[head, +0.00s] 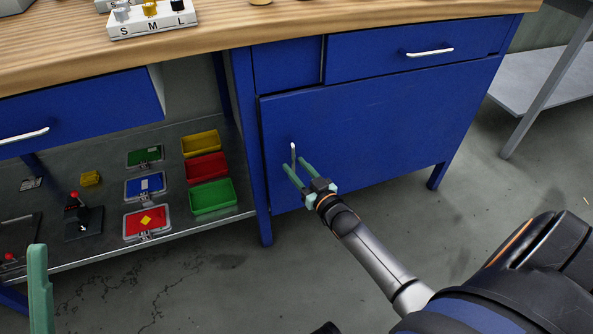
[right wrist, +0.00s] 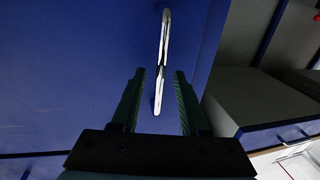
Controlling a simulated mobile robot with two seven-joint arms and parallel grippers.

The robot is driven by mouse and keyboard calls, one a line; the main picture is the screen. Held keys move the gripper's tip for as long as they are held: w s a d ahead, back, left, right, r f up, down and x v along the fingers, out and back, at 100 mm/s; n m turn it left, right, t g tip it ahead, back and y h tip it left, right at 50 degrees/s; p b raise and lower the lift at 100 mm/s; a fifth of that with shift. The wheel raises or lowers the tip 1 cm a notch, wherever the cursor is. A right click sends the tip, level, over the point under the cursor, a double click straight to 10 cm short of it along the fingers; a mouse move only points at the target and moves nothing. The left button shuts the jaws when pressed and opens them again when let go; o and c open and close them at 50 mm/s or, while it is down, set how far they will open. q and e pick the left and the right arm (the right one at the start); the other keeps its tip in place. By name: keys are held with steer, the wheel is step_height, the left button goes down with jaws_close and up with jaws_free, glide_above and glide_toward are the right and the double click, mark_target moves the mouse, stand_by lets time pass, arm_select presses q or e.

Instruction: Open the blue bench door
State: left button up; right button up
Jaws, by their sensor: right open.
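The blue bench door (head: 375,126) is shut under the wooden bench top. Its upright silver handle (head: 293,154) is near the door's left edge. My right gripper (head: 294,168) is open, with its green fingers on either side of the handle's lower part. In the right wrist view the handle (right wrist: 162,65) runs down between the two open fingers (right wrist: 160,92), and I see a gap on each side of it. Part of my left gripper (head: 38,285), a green finger, shows at the lower left edge of the head view; its other finger is out of view.
A blue drawer (head: 415,52) with a silver handle is above the door. Left of the door, an open metal shelf (head: 105,238) holds yellow, red and green bins and several small items. The floor (head: 290,285) before the door is clear. A grey table leg (head: 548,88) stands at right.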

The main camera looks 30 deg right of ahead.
steer(key=shift+w, duration=0.25)
jaws_close()
stand_by(1.4)
